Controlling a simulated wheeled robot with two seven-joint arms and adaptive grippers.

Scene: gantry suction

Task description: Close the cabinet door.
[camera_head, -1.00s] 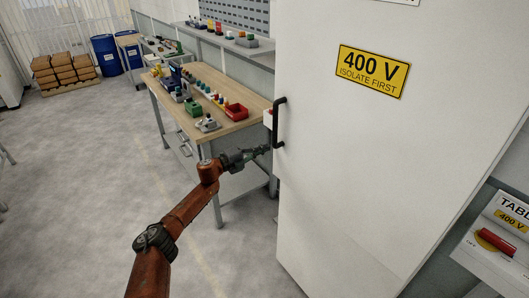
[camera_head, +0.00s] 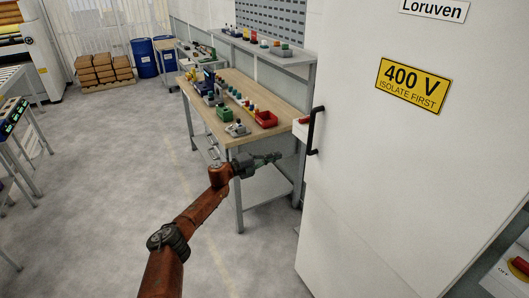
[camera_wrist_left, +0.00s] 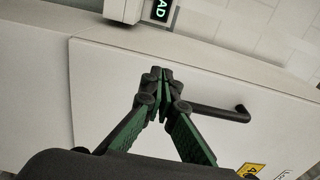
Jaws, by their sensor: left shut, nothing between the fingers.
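The white cabinet door (camera_head: 385,170) fills the right of the head view, with a black bar handle (camera_head: 314,130) on its left edge and a yellow 400 V label (camera_head: 413,86). My left gripper (camera_head: 277,157) is shut and empty, to the left of the handle and a little lower, with a visible gap between them. In the left wrist view the shut fingertips (camera_wrist_left: 160,74) appear in front of the door (camera_wrist_left: 115,85), beside one end of the handle (camera_wrist_left: 225,112). How far the door stands open I cannot tell. My right gripper is not in view.
A workbench (camera_head: 225,130) with small parts and a red bin (camera_head: 266,119) stands behind my left gripper. A red switch (camera_head: 519,266) shows at the lower right edge. The grey floor (camera_head: 110,190) on the left is mostly clear.

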